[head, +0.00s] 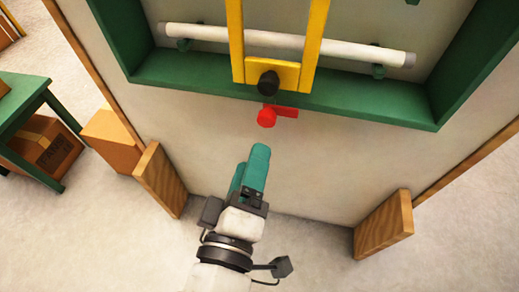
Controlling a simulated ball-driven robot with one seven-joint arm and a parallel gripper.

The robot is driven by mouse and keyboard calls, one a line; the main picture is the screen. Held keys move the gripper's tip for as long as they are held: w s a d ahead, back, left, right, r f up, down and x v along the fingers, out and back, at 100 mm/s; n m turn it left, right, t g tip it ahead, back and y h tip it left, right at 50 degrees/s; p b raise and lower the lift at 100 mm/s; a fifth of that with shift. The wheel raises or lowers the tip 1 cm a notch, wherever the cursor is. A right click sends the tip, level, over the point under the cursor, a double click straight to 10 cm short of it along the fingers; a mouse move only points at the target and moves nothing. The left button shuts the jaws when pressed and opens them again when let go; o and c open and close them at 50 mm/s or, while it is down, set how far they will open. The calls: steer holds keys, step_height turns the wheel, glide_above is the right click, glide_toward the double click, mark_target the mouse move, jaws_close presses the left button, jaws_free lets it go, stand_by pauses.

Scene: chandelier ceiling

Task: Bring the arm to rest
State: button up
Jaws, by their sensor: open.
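My gripper (251,160) has teal fingers and is open and empty. It points up the picture towards the pale upright panel (330,165), below a red valve-like handle (267,117). There is a visible gap in the picture between the fingertips and the red handle. My white and black wrist reaches in from the bottom middle. The fingers partly overlap each other from this angle.
A green frame (200,80) on the panel holds a white tube (345,50) and a yellow bracket (237,40) with a black knob (268,82). Wooden feet (160,180) (385,225) stick out on both sides. A green table (30,95) and cardboard boxes (112,138) stand left.

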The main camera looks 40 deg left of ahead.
steer(key=w+d+f+m+g+h+p, duration=0.1)
steer(key=w+d+f+m+h, duration=0.1)
steer(key=w+d, duration=0.25)
steer(key=w+d+f+m+h+p, duration=0.1)
steer(key=w+d+f+m+h, duration=0.2)
steer(key=d, duration=0.3)
steer(key=d+f+m+g+h+p, duration=0.2)
steer(key=d+f+m+g+h, duration=0.15)
steer(key=d, duration=0.65)
steer(key=d+f+m+g+h+p, duration=0.2)
steer(key=d+f+m, duration=0.25)
steer(key=d, duration=0.55)
steer(key=s+d+f+m+g+p, duration=0.2)
steer(key=s+d+f+m+g, duration=0.1)
steer(key=s+d, duration=0.4)
steer(key=s+d+f+m+g+y+p, duration=0.1)
steer(key=s+d+f+m+g, duration=0.2)
steer(key=s+d, duration=0.5)
steer(key=shift+s+m+g+p, duration=0.2)
steer(key=shift+m+g+p, duration=0.25)
steer(key=shift+g, duration=0.5)
